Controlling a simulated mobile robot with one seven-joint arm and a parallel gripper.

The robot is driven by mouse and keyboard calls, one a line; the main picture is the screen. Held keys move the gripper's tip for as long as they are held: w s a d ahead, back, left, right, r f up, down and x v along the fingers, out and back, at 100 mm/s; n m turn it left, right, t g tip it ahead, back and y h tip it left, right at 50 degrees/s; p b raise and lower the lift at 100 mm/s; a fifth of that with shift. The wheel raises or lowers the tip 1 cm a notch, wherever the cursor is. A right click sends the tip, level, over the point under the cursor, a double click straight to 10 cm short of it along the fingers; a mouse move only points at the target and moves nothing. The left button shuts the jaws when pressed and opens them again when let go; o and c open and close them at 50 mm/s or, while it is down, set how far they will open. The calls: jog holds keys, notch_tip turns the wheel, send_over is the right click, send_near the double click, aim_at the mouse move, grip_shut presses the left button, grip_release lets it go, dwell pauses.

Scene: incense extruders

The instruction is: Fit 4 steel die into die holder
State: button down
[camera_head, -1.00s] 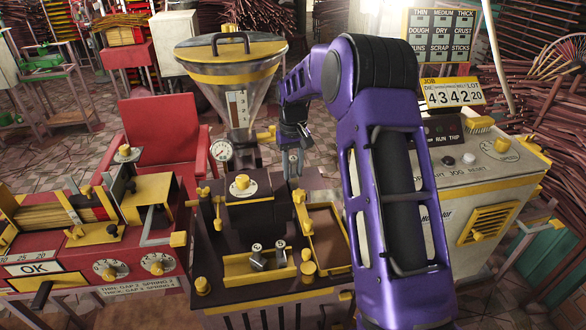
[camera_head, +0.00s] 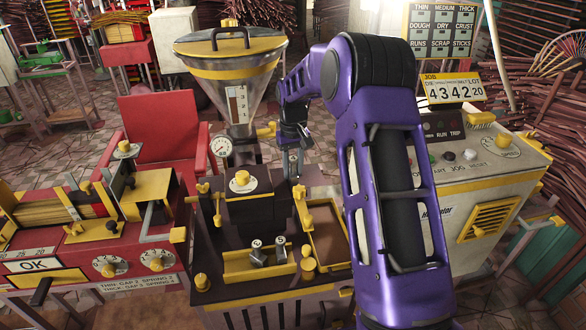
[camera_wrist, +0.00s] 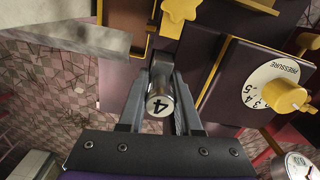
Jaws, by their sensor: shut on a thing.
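My gripper (camera_head: 292,142) is up beside the extruder, right of its hopper. In the wrist view my gripper (camera_wrist: 161,92) is shut on a steel die (camera_wrist: 160,101), a short cylinder marked 4. In the head view the held die (camera_head: 294,158) shows small below the fingers. Two other steel dies, one on the left (camera_head: 258,252) and one on the right (camera_head: 280,249), are in a yellow-edged tray (camera_head: 240,277) on the machine's front ledge; their numbers are too small to read. I cannot tell which part is the die holder.
The extruder head with its dial (camera_head: 242,182) stands left of my gripper, and the PRESSURE dial (camera_wrist: 278,87) shows close in the wrist view. A yellow-edged box (camera_head: 327,237) is at the right. A red rolling machine (camera_head: 110,250) and a grey control cabinet (camera_head: 475,195) flank the extruder.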

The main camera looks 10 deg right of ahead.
jog(key=shift+f+b, duration=0.35)
jog(key=shift+f, duration=0.55)
dwell(0.6)
jog(key=c, duration=0.5)
grip_release()
jog(key=shift+s, duration=0.1)
jog(key=shift+a+f, duration=0.1)
jog(key=r, duration=0.6)
jog(key=r+p, duration=0.1)
jog(key=r, duration=0.5)
jog(key=r+p, duration=0.1)
jog(key=r, duration=0.4)
jog(key=shift+d+r, duration=0.25)
jog(key=shift+r, duration=0.15)
